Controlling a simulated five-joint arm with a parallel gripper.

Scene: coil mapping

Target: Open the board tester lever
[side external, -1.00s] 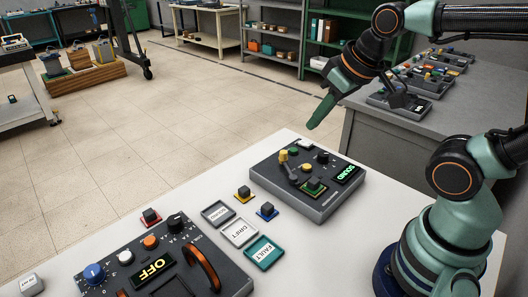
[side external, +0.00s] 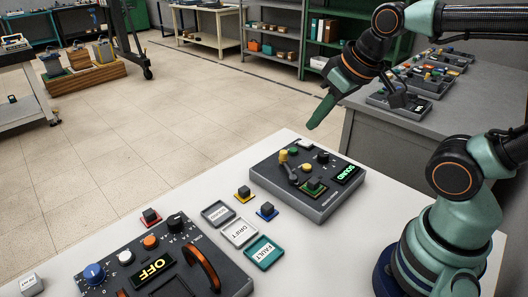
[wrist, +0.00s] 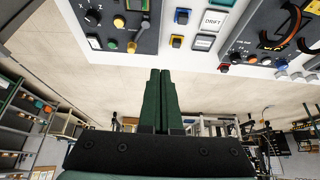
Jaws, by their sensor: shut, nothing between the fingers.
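The board tester (side external: 307,178) is a dark grey box on the white table, with a lit green display reading SOUND (side external: 347,173). Its lever (side external: 288,167) has a yellow knob and a grey arm and stands at the tester's left part. A dark block on a green board (side external: 313,185) sits at the tester's front. My gripper (side external: 312,126) is shut and empty, above and behind the tester, apart from it. In the wrist view my gripper's green fingers (wrist: 157,75) lie together, and the yellow lever knob (wrist: 118,22) shows on the tester (wrist: 105,35) beyond them.
Three trays labelled SOUND (side external: 218,214), DRIFT (side external: 239,233) and FAULT (side external: 264,252) lie beside the tester. Blocks on red (side external: 150,217), yellow (side external: 243,194) and blue (side external: 266,210) bases stand nearby. A larger panel (side external: 165,262) reading OFF with an orange handle is at front left.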

